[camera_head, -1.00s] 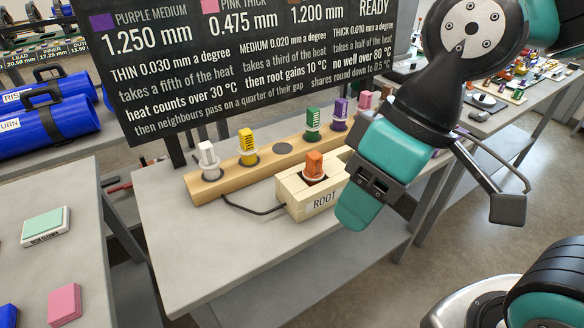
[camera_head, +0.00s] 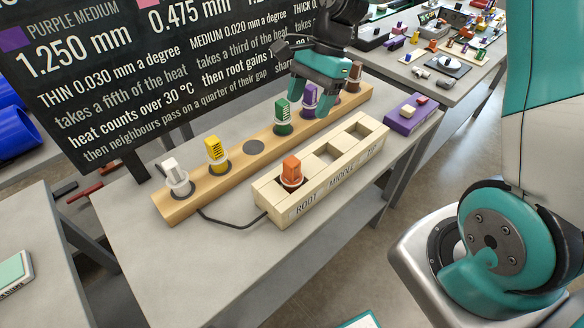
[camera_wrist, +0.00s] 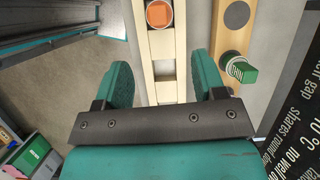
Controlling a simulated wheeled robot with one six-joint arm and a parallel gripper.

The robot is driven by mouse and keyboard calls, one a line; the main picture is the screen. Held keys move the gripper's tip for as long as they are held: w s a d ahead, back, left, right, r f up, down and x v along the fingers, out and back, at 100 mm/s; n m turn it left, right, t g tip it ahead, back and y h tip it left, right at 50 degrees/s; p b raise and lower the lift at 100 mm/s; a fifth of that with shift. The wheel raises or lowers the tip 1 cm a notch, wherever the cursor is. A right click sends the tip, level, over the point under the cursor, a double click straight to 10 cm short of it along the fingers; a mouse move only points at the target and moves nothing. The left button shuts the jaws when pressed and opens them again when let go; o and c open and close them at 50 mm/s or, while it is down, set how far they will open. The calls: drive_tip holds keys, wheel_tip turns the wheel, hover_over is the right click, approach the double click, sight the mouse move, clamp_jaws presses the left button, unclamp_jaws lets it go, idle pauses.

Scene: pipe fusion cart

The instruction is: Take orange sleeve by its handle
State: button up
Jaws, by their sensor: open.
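The orange sleeve (camera_head: 292,171) stands upright in the ROOT slot of the cream block (camera_head: 336,178), its blocky orange handle on top. In the wrist view the orange sleeve (camera_wrist: 159,14) is at the top edge, beyond my fingertips. My gripper (camera_head: 318,92) is open and empty, raised behind and right of the orange sleeve in the head view, not touching it. In the wrist view my gripper (camera_wrist: 160,68) has its two teal fingers on either side of the cream block's outline.
A wooden rail (camera_head: 200,198) behind the block holds white (camera_head: 176,178), yellow (camera_head: 215,152), green (camera_head: 282,115), purple (camera_head: 309,98) and brown (camera_head: 354,74) sleeves, with one bare round spot. A purple block (camera_head: 411,113) lies right of the cream block. The dark board stands behind; the table's front is clear.

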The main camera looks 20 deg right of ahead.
sight(293, 160)
drive_tip(key=shift+m, duration=0.5)
drive_tip(key=p+x, duration=0.1)
drive_tip(key=x, duration=0.3)
drive_tip(key=p+x, duration=0.1)
drive_tip(key=x, duration=0.3)
drive_tip(key=p+x, duration=0.1)
drive_tip(key=x, duration=0.3)
drive_tip(key=shift+w+d+f, duration=0.15)
drive_tip(key=shift+d+f, duration=0.1)
drive_tip(key=shift+f, duration=0.05)
drive_tip(key=shift+a+f+p, duration=0.15)
drive_tip(key=shift+f+p, duration=0.3)
drive_tip(key=shift+f, duration=0.05)
drive_tip(key=shift+s+p+x, duration=0.15)
drive_tip(key=shift+p+x, duration=0.3)
drive_tip(key=shift+x, duration=0.65)
drive_tip(key=shift+s+p+x, duration=0.1)
drive_tip(key=shift+p+x, duration=0.3)
drive_tip(key=shift+x, duration=0.7)
drive_tip(key=c, duration=0.6)
drive_tip(key=shift+c, duration=0.2)
drive_tip(key=shift+r, duration=0.15)
